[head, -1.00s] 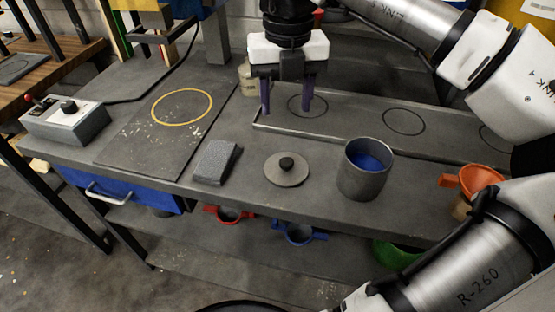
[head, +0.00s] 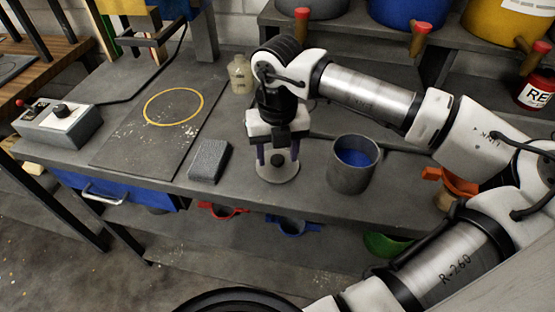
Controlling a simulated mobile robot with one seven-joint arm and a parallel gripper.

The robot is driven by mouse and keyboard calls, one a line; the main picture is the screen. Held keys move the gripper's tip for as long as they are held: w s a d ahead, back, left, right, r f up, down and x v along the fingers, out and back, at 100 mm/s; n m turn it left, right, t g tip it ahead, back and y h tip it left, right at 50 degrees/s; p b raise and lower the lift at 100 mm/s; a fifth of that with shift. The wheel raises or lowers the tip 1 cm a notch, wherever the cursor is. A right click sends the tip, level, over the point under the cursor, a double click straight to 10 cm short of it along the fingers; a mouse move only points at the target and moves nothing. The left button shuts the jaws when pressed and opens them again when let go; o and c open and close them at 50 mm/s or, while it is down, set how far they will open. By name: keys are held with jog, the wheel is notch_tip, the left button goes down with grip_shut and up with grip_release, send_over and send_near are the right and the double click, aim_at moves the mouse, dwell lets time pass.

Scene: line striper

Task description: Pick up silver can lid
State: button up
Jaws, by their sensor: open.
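The silver can lid (head: 277,175) is a flat grey disc with a black knob (head: 278,159). It lies on the workbench, between the grey block and the can. My gripper (head: 278,160) points down over the lid, with its two dark purple fingers apart, one on each side of the knob. The fingertips are close to the lid's top; I cannot tell whether they touch it. The silver can (head: 353,172) stands open just right of the lid, with blue paint (head: 356,157) inside.
A grey block (head: 209,160) lies left of the lid. Further left are a board with a yellow ring (head: 174,107) and a control box (head: 60,126). A beige bottle (head: 240,74) stands behind. An orange funnel (head: 452,183) is at the right.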

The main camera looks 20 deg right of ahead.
jog(key=shift+f, duration=0.2)
jog(key=c, duration=1)
jog(key=shift+c, duration=0.2)
